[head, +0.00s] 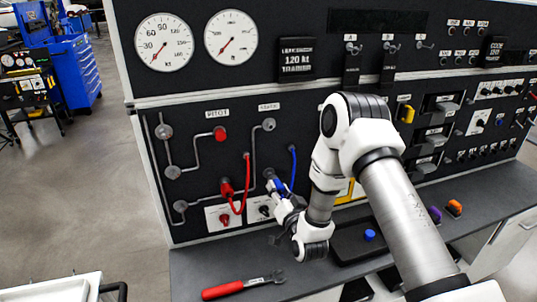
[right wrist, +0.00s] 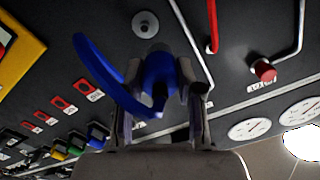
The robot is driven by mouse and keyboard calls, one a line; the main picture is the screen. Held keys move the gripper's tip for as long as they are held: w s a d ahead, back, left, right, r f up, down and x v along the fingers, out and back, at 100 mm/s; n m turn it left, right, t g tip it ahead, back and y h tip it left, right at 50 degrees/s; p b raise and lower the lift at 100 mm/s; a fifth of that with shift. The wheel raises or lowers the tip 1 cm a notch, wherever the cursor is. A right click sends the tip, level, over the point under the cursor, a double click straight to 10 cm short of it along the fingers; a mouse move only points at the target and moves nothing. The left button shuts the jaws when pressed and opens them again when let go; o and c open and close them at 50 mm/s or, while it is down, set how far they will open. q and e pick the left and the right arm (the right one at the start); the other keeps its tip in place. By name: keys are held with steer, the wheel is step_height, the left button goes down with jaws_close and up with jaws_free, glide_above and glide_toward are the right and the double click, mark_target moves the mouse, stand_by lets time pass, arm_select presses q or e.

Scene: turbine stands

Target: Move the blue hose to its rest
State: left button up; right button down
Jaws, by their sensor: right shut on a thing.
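The blue hose (head: 293,165) hangs from the dark panel, in the lower left section, right of the red hose. Its blue connector (head: 280,187) is in my right gripper (head: 278,193). In the right wrist view the blue connector (right wrist: 159,78) sits between the two fingers of the right gripper (right wrist: 158,84), and the blue hose (right wrist: 97,73) curves away to the left. A round grey port (right wrist: 145,24) lies just beyond the connector; I cannot tell whether they touch. A white plate with a dark fitting (head: 264,209) is below the connector. My left gripper is not in view.
A red hose (head: 245,185) with a red connector hangs left of my right gripper. Grey pipes and a red knob (head: 220,133) are above it. A red-handled wrench (head: 240,286) lies on the dark ledge. A dark tray with a blue cap (head: 370,235) is to the right.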

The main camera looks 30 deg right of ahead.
mark_target(278, 191)
steer(key=w+f, duration=0.1)
steer(key=d+f, duration=0.1)
steer(key=w+f, duration=0.1)
steer(key=shift+w+d+b, duration=0.25)
steer(key=shift+w+b, duration=0.05)
steer(key=shift+w+d+r, duration=0.15)
steer(key=shift+w, duration=0.25)
steer(key=shift+w, duration=0.1)
steer(key=shift+b, duration=0.3)
